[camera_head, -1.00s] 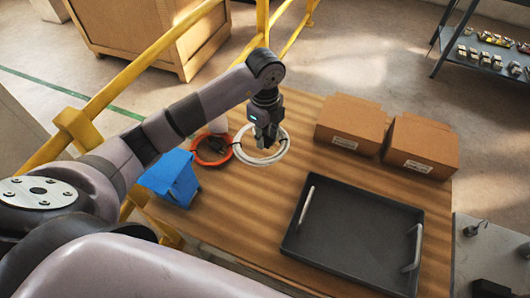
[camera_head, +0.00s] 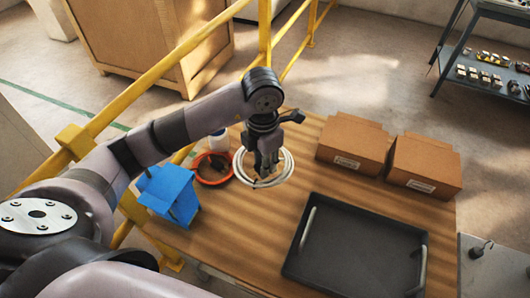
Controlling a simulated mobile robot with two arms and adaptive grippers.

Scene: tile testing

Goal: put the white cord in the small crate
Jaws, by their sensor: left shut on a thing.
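The white cord (camera_head: 287,177) is a coiled ring on the wooden table. My left gripper (camera_head: 265,176) points down over it and is shut on the cord at the coil; the fingers hide part of it. I cannot tell whether the coil is clear of the table. A small blue crate (camera_head: 158,203) stands at the table's left edge, left of the gripper. My right gripper is not in view.
An orange-red cord ring (camera_head: 206,182) lies between the crate and the white cord, with a white container (camera_head: 218,141) behind it. A black tray (camera_head: 350,262) with handles and two cardboard boxes (camera_head: 353,140) (camera_head: 425,160) stand right. Yellow railing (camera_head: 160,62) runs behind.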

